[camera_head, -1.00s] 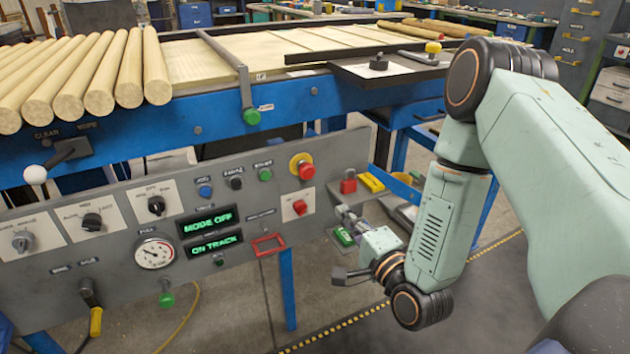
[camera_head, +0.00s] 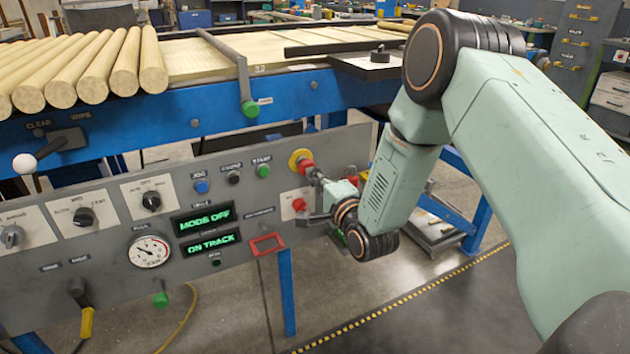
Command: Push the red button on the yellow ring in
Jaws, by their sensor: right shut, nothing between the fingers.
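The red button (camera_head: 306,168) on the yellow ring (camera_head: 298,157) is at the upper right of the grey control panel. My right gripper (camera_head: 315,175) is shut and empty, with its fingertips at the lower right of the red button. They look very close to or touching it; I cannot tell which. The fingers overlap part of the button's lower right side. My left gripper is out of view.
A smaller red switch (camera_head: 299,205) on a white plate sits just below the button. Green (camera_head: 264,171), black (camera_head: 234,178) and blue (camera_head: 201,186) buttons are to the left. Displays read MODE OFF (camera_head: 205,222) and ON TRACK (camera_head: 209,245). Wooden rods (camera_head: 90,70) lie above.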

